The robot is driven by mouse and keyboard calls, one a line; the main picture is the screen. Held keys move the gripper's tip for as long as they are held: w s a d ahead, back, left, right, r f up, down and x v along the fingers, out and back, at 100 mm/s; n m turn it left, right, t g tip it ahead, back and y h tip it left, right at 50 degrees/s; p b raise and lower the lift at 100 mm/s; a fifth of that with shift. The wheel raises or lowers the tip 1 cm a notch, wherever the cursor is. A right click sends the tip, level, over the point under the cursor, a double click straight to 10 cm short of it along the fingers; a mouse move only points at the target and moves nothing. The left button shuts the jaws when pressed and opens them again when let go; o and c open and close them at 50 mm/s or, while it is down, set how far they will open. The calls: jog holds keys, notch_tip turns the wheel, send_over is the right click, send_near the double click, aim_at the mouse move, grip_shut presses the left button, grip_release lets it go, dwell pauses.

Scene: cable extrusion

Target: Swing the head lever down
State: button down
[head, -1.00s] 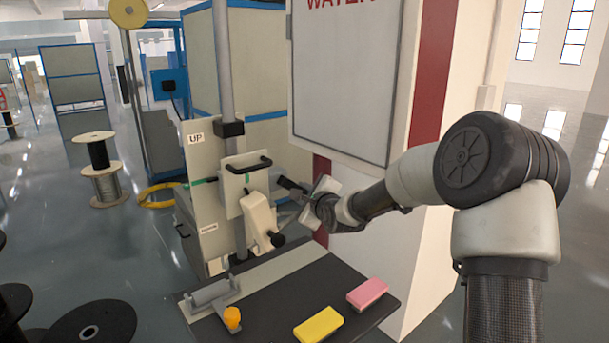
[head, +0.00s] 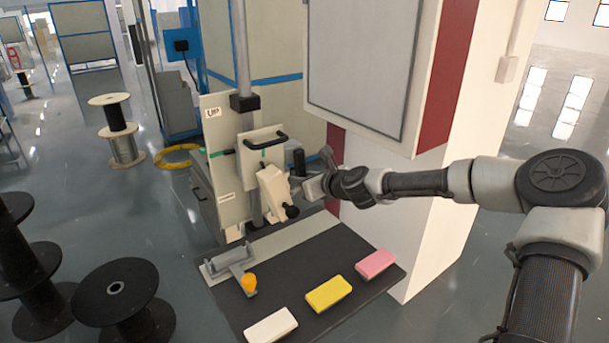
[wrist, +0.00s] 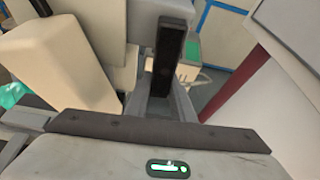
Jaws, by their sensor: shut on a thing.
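The cream head (head: 272,188) sits on the carriage plate of the upright post, tilted, with a black knob (head: 292,212) at its lower end. A black upright bar, which looks like the head lever's grip (head: 299,162), stands at the head's right side. My gripper (head: 308,187) is at that bar, coming in from the right. In the wrist view, the head (wrist: 55,62) is at the left, and the black grip (wrist: 168,58) rises from between my grey fingers (wrist: 160,105). My gripper is shut on the grip. The lever's joint with the head is hidden.
A black carriage handle (head: 266,142) is above the head. Below is a dark bench (head: 300,262) with a grey roller, an orange knob (head: 249,283), and white, yellow and pink blocks. Black spools (head: 118,295) are at the left.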

jog(key=shift+s+a, duration=0.1)
jog(key=shift+a, duration=0.1)
jog(key=shift+m, duration=0.3)
jog(key=c, duration=1.5)
grip_release()
jog(key=shift+s, duration=0.1)
jog(key=shift+s+d+r, duration=0.15)
jog(key=shift+s+d, duration=0.1)
jog(key=shift+s, duration=0.05)
jog(key=p+v, duration=0.1)
jog(key=v, duration=1.5)
jog(key=shift+s+d+r, duration=0.15)
jog(key=shift+d, duration=0.05)
jog(key=shift+a, duration=0.1)
